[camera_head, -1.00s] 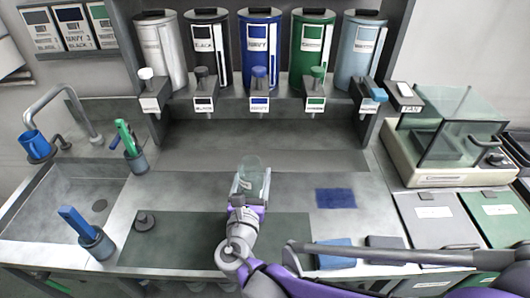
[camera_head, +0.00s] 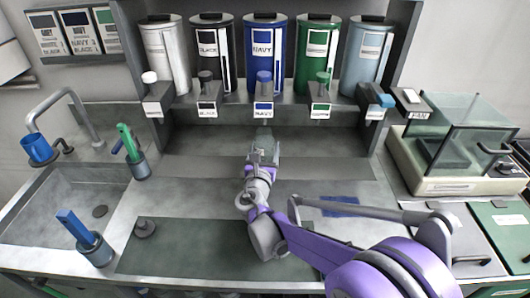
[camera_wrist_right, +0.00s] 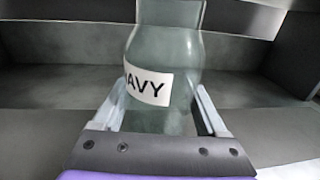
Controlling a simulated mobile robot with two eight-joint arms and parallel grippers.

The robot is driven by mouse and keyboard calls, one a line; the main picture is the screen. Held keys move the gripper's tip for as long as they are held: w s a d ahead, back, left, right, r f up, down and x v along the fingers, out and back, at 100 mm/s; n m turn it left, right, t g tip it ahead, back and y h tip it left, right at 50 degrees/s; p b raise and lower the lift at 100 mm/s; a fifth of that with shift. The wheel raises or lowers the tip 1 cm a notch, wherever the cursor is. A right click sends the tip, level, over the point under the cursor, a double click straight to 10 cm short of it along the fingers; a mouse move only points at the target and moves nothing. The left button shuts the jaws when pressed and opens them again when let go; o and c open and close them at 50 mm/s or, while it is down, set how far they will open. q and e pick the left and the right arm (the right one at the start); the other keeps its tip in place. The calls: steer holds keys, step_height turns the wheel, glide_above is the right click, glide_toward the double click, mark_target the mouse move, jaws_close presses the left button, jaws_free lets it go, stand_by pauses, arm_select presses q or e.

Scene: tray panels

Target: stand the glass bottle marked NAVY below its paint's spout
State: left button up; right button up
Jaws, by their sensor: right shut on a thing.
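Whether the bottle touches the shelf I cannot tell. My left gripper is not in view.
White, black, green (camera_head: 317,60) and light blue canisters flank the navy one. A sink (camera_head: 60,205) with a tap lies left. A glass-cased scale (camera_head: 455,150) stands right. A blue cloth-like patch (camera_head: 341,206) lies partly behind my arm.

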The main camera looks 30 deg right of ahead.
steer(key=shift+f, duration=0.65)
steer(key=shift+f, duration=0.1)
steer(key=o, duration=1.5)
steer(key=v, duration=1.2)
steer(key=shift+a+p, duration=0.1)
steer(key=shift+p, duration=0.25)
